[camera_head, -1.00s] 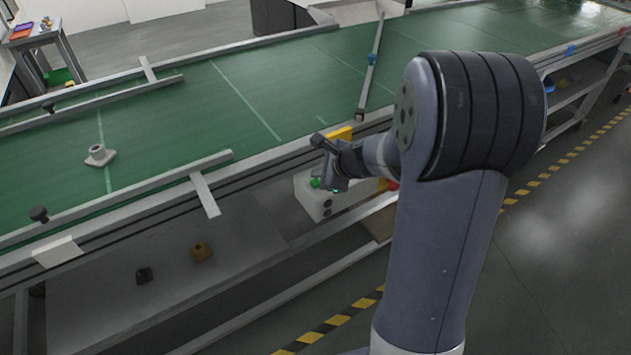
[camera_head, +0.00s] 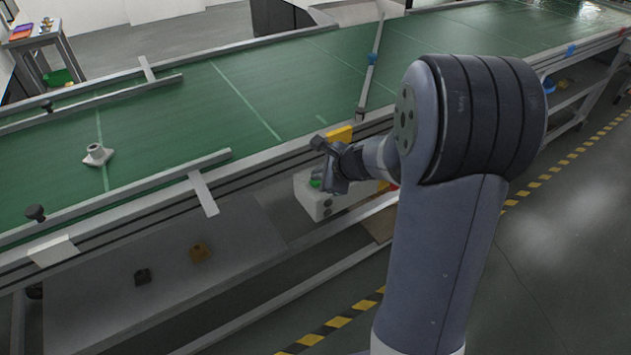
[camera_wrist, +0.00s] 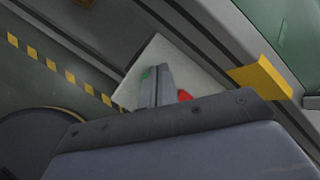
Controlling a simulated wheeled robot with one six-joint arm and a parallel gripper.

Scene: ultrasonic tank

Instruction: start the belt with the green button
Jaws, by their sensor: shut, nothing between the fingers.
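The green button (camera_head: 316,183) is on the face of a pale control box (camera_head: 312,201) fixed below the near edge of the green belt (camera_head: 200,115). My gripper (camera_head: 329,184) is at the box, shut and empty, and partly covers the button. In the wrist view the shut fingers (camera_wrist: 156,84) lie over the white box (camera_wrist: 137,93). A bit of the green button (camera_wrist: 146,73) shows beside the fingertips and a red button (camera_wrist: 184,95) shows to their right. I cannot tell whether the fingertips touch the green button.
A yellow block (camera_head: 341,133) sits on the belt's near rail just above the box; it also shows in the wrist view (camera_wrist: 262,77). A grey flanged part (camera_head: 97,155) lies on the belt at left. Guide rails (camera_head: 130,188) border the belt. Striped floor tape (camera_head: 335,325) runs in front.

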